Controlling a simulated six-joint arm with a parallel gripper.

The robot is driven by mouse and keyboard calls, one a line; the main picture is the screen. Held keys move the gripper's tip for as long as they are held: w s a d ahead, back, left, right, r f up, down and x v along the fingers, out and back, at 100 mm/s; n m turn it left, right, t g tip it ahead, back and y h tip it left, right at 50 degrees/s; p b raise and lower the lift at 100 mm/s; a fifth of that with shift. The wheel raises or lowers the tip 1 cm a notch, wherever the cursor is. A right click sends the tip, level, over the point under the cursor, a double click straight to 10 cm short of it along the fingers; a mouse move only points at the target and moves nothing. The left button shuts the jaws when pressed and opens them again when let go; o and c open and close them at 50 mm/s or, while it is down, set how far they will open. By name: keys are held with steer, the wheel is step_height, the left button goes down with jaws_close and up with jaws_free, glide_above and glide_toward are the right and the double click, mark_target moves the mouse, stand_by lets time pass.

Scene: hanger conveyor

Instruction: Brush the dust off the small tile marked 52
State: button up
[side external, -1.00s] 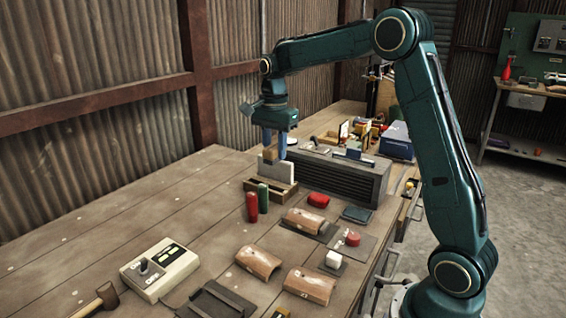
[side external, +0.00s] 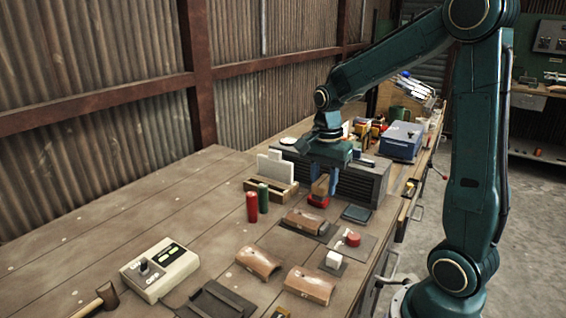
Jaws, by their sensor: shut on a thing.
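My gripper (side external: 322,190) points down with its blue fingers shut on a small brown block (side external: 320,185), which may be a brush. The block is right above a red rounded piece (side external: 318,201); I cannot tell whether they touch. Three curved reddish-brown tiles lie in front: one (side external: 305,222) on a dark plate near the gripper, one (side external: 259,262) at middle left, and one (side external: 309,284) nearest the camera. Their markings are too small to read, so I cannot tell which is 52. Dust cannot be made out.
A wooden rack (side external: 284,195) holds upright white plates. Red (side external: 252,207) and green (side external: 263,198) cylinders stand before it. A dark ribbed box (side external: 360,188) is behind the gripper. A red button (side external: 352,240), white cube (side external: 333,258) and control box (side external: 160,268) are nearer.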

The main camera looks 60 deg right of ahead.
mark_target(321, 222)
steer(key=shift+f, duration=0.15)
steer(key=shift+s+f, duration=0.1)
steer(key=shift+f, duration=3.6)
steer(key=shift+w+f, duration=0.25)
steer(key=shift+w, duration=0.5)
steer(key=shift+c, duration=0.3)
steer(key=shift+w, duration=2.8)
steer(key=shift+s, duration=3.45)
steer(key=shift+r, duration=4.1)
steer(key=shift+f, duration=0.15)
